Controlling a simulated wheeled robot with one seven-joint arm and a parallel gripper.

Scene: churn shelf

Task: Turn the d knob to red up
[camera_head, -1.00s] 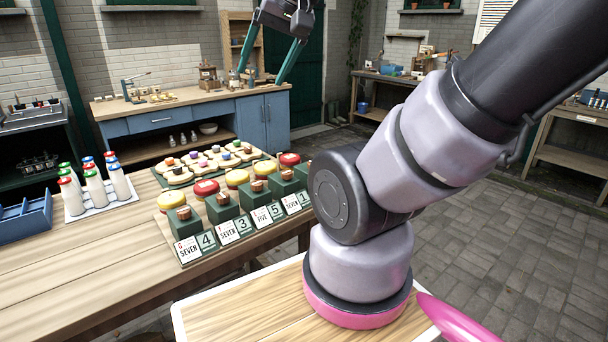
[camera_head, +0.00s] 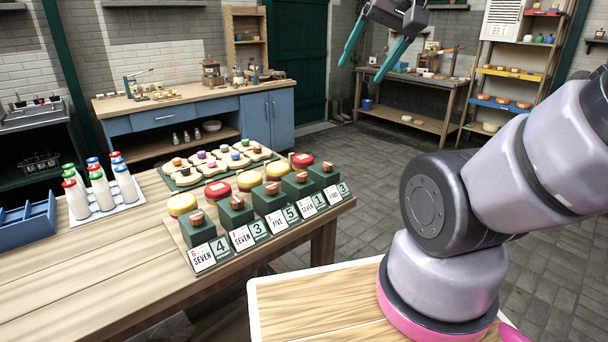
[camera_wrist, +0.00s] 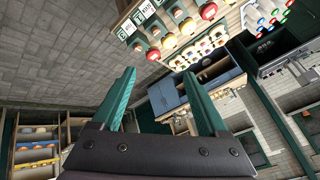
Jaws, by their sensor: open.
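A board (camera_head: 185,236) on the wooden table holds a row of green blocks with small copper-topped caps, number cards along the front, and round discs behind. From left to right the discs are yellow (camera_head: 181,204), red (camera_head: 217,191), yellow (camera_head: 249,180), yellow (camera_head: 278,171) and red (camera_head: 302,160). Small letters on the cards are too small to read, so I cannot tell which knob is d. My gripper (camera_head: 362,70) is open and empty, high up and away from the board to its upper right. In the wrist view, the green fingers (camera_wrist: 158,72) are apart, with the board beyond them.
Behind the row lies a tray of flower-shaped pieces with coloured knobs (camera_head: 222,162). White bottles (camera_head: 101,190) and a blue crate (camera_head: 28,223) stand left. A blue workbench (camera_head: 190,110) is behind. Paved floor (camera_head: 370,190) to the right is open.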

